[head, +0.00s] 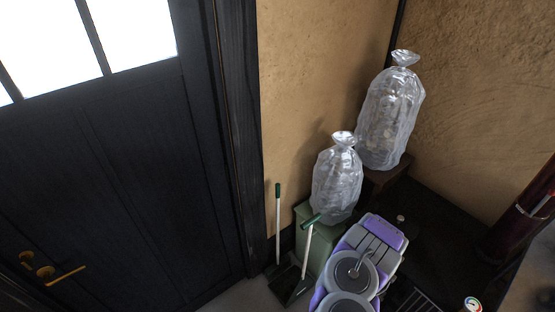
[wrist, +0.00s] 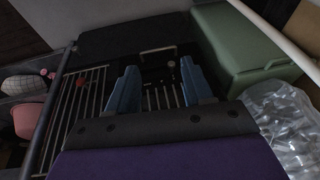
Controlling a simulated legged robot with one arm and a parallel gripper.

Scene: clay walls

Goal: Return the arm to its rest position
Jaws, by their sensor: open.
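My arm (head: 360,265), purple and grey, shows at the lower middle of the head view, folded in close. Its gripper cannot be made out there. In the wrist view my gripper (wrist: 160,78) has two blue fingers standing well apart, with nothing between them. Beyond the fingers lie a dark surface and thin metal bars (wrist: 163,97); I cannot tell how far they are from the fingertips.
A clear bag (head: 337,185) stands on a green box (head: 316,238), close to my arm. Another bag (head: 390,118) stands on a brown stand behind. A broom (head: 278,225) and dustpan (head: 298,288) stand left. A dark door (head: 110,160) fills the left.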

